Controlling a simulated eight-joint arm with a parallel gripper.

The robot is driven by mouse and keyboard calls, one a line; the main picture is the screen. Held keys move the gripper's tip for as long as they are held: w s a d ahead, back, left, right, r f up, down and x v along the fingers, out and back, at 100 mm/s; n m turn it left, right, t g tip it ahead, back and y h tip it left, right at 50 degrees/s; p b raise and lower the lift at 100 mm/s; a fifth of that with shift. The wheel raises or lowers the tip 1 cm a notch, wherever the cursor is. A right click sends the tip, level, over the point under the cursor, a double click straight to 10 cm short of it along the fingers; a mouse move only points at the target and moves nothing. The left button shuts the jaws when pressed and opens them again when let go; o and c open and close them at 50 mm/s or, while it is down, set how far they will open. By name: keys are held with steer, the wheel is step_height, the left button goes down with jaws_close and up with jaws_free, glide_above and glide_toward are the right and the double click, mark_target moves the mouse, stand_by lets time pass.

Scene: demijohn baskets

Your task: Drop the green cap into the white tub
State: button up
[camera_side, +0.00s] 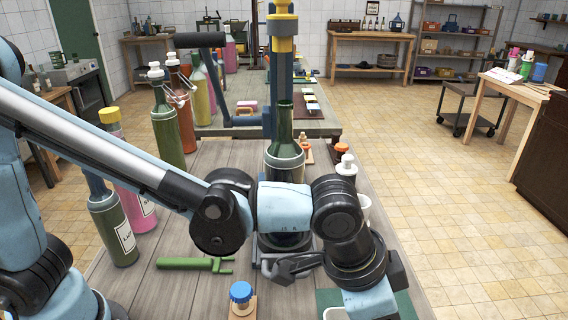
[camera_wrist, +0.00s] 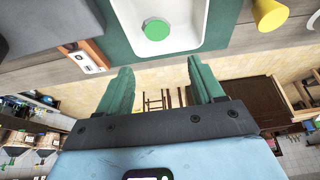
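The green cap (camera_wrist: 156,29) lies inside the white tub (camera_wrist: 196,22), on its pale floor, in the wrist view. The tub stands on a dark green mat (camera_wrist: 116,32). My gripper (camera_wrist: 157,76) has two green fingers spread wide apart, with nothing between them. The tub and cap show beyond the fingertips, apart from them. In the side view my wrist is low at the bottom, over the green mat (camera_side: 328,298); my fingers are not visible there, and the cap is hidden.
A yellow cone-like piece (camera_wrist: 269,14) is beside the mat. A blue cap (camera_side: 241,291) sits on a wooden block, near a green forked tool (camera_side: 193,264). A green bottle (camera_side: 285,160) stands under the blue press (camera_side: 281,75). Several bottles line the left.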

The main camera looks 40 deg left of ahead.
steer(key=shift+r, duration=0.1)
steer(key=v, duration=1.2)
steer(key=a+f+n+t+y, duration=0.1)
steer(key=a+f+n, duration=0.1)
steer(key=a, duration=0.7)
steer(key=w+a+f+n+t+y, duration=0.1)
steer(key=a+f+n, duration=0.2)
steer(key=a, duration=0.7)
steer(key=a+f+n+t+y, duration=0.1)
steer(key=a+f+n+t, duration=0.1)
steer(key=a, duration=0.8)
steer(key=shift+w+f+n, duration=0.4)
steer(key=shift+f+n, duration=0.35)
steer(key=shift+n, duration=0.25)
